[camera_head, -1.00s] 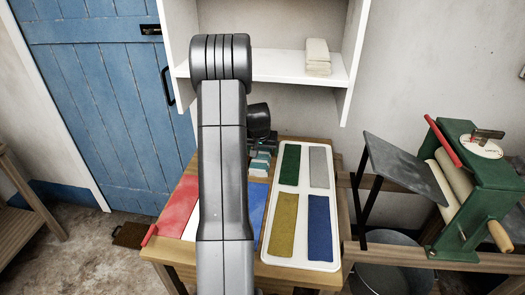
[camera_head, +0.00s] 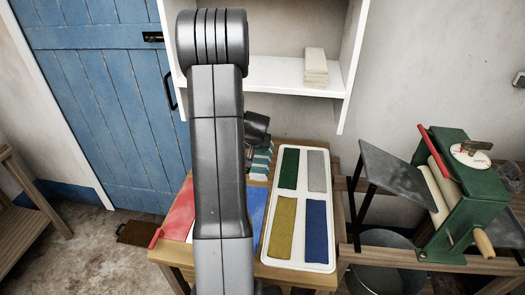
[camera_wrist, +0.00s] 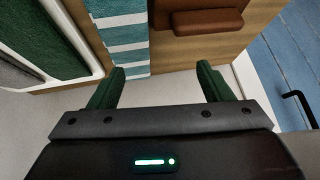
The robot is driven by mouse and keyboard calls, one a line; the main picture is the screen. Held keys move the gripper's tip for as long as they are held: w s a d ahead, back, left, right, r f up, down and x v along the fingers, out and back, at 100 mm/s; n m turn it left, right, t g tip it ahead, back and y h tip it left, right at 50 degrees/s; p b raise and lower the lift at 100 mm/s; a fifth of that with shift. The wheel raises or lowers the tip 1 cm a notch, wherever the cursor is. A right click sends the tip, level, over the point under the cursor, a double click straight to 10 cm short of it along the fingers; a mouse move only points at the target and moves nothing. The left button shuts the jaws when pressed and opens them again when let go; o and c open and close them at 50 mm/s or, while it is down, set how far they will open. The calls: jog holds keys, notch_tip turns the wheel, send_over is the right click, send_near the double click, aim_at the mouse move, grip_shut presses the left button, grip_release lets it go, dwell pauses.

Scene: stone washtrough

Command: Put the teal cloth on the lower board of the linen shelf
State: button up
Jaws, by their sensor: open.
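The teal cloth, striped teal and white (camera_head: 260,165), lies on the wooden table beside the white tray, partly hidden by my arm. In the wrist view the striped cloth (camera_wrist: 122,38) lies beyond my left finger. My gripper (camera_wrist: 160,78) is open, with green fingers apart and nothing between them. The linen shelf (camera_head: 354,50) is white and stands against the wall behind the table.
The white tray (camera_head: 265,250) holds green, grey, mustard and blue cloths. Red (camera_head: 180,212) and blue (camera_head: 257,208) panels lie left of it. A brown block (camera_wrist: 200,20) sits near the cloth. A green mangle (camera_head: 470,205) stands right. The board's middle is clear.

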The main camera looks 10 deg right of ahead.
jog(key=s+d+r+t+h+p, duration=0.1)
jog(key=s+r+h+p, duration=0.1)
jog(key=s+p, duration=0.2)
jog(key=h, duration=0.1)
send_near(263, 155)
jog(key=shift+m, duration=0.4)
jog(key=x, duration=0.4)
jog(key=shift+w+d, duration=0.2)
jog(key=shift+d, duration=0.05)
jog(key=shift+a+x, duration=0.1)
jog(key=shift+x, duration=1.2)
jog(key=shift+a+x, duration=0.15)
jog(key=shift+x, duration=1.1)
jog(key=shift+f, duration=0.1)
jog(key=c, duration=0.9)
